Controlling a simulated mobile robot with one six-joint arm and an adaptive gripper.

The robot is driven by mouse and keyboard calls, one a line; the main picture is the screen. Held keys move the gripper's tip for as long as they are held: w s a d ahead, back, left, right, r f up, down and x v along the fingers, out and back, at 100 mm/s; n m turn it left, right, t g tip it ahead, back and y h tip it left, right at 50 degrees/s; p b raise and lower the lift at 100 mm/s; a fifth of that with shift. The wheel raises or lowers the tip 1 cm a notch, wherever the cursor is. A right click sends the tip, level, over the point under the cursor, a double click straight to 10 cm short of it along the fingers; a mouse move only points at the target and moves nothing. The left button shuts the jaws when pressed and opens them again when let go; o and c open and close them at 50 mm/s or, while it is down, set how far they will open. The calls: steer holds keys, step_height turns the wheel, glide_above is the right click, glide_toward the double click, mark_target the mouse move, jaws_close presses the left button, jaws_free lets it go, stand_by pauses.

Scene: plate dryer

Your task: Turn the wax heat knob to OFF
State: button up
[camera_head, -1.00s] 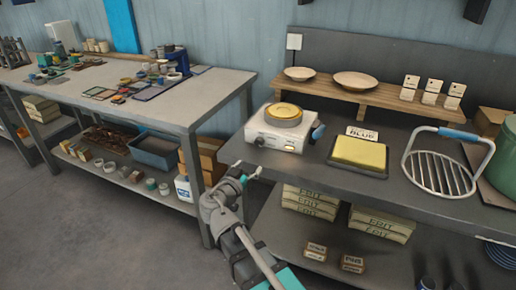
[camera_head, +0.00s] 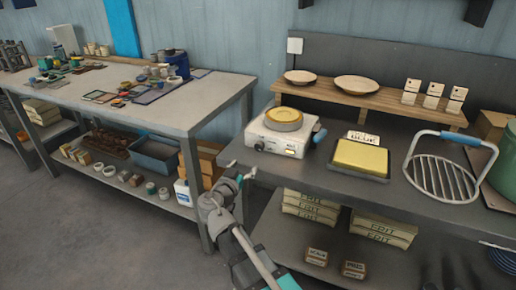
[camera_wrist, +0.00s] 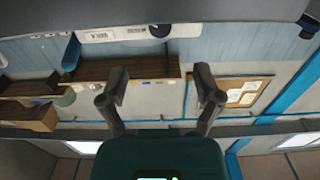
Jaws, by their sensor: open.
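The wax heater (camera_head: 270,139) is a white unit at the left front of the right-hand bench, with a round yellowish pan on top and a blue handle at its right. Its dark wax heat knob (camera_head: 259,146) is on the front face, left of a small label. The wrist view is upside down and shows the white front panel (camera_wrist: 128,34) with the black knob (camera_wrist: 160,30) at the top. My gripper (camera_head: 243,169) is open and empty, in front of and below the knob, apart from it. Its two fingers (camera_wrist: 160,88) are spread in the wrist view. The knob's setting is too small to read.
The bench edge (camera_head: 340,185) is close to my gripper. A yellow block on a dark tray (camera_head: 360,157) and a wire rack (camera_head: 440,178) stand right of the heater. A wooden shelf (camera_head: 385,98) holds plates and cards behind. The gap between the two benches is open floor.

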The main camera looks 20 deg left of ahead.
mark_target(258, 149)
steer(key=w, duration=0.7)
steer(key=w+d, duration=0.1)
steer(key=w, duration=0.3)
steer(key=shift+w, duration=0.25)
steer(key=c, duration=1.1)
steer(key=shift+n, duration=0.8)
steer(key=shift+c, duration=0.2)
steer(key=o, duration=1.1)
steer(key=shift+o, duration=0.2)
steer(key=shift+s, duration=0.2)
steer(key=s, duration=0.7)
steer(key=s+a, duration=0.1)
steer(key=s, duration=0.3)
steer(key=shift+s, duration=0.3)
